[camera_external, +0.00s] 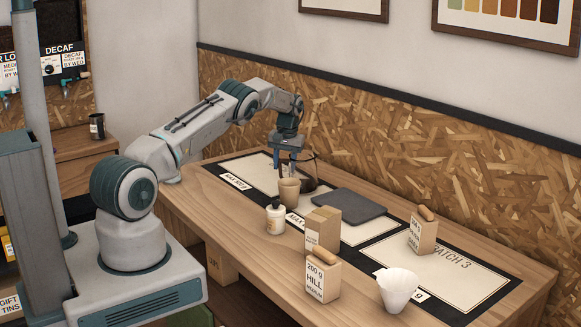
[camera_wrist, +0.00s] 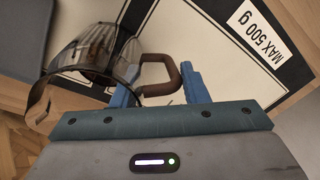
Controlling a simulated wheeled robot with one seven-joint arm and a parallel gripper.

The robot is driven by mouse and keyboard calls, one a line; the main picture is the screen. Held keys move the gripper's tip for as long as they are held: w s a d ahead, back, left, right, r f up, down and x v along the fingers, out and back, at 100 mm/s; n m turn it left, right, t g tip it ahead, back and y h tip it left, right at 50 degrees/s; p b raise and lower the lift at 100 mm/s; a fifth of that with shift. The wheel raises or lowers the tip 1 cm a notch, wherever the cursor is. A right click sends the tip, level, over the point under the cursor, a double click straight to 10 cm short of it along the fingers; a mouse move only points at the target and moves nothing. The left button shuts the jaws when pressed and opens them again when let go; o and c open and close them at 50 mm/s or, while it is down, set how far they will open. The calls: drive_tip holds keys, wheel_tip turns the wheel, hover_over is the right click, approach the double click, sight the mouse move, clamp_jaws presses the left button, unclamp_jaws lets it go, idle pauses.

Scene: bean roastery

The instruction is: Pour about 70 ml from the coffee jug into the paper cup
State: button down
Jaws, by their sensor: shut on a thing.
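The coffee jug (camera_external: 308,184) is clear glass with dark coffee in it and a brown handle; it also shows in the wrist view (camera_wrist: 98,48). My gripper (camera_external: 288,164) is shut on the jug's handle, its blue fingers on either side of it in the wrist view (camera_wrist: 160,92). The tan paper cup (camera_external: 288,191) stands on the table right by the jug, in front of it in the outside view. I cannot tell whether the jug is clear of the table, or the cup's contents.
A white bottle (camera_external: 275,218) stands in front of the cup. A dark grey slab (camera_external: 350,205) lies to the right. Bean bags (camera_external: 323,229), (camera_external: 322,277), (camera_external: 422,234) and a white filter cone (camera_external: 397,290) stand farther right. An OSB wall (camera_external: 400,135) backs the table.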

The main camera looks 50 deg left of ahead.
drive_tip(key=shift+w+a+r, duration=0.1)
drive_tip(key=shift+w+a, duration=0.15)
drive_tip(key=shift+w, duration=0.05)
drive_tip(key=shift+a+r, duration=0.1)
drive_tip(key=shift+a, duration=0.2)
drive_tip(key=shift+s+a+r+h, duration=0.1)
drive_tip(key=shift+a+h, duration=0.05)
drive_tip(key=shift+h, duration=0.25)
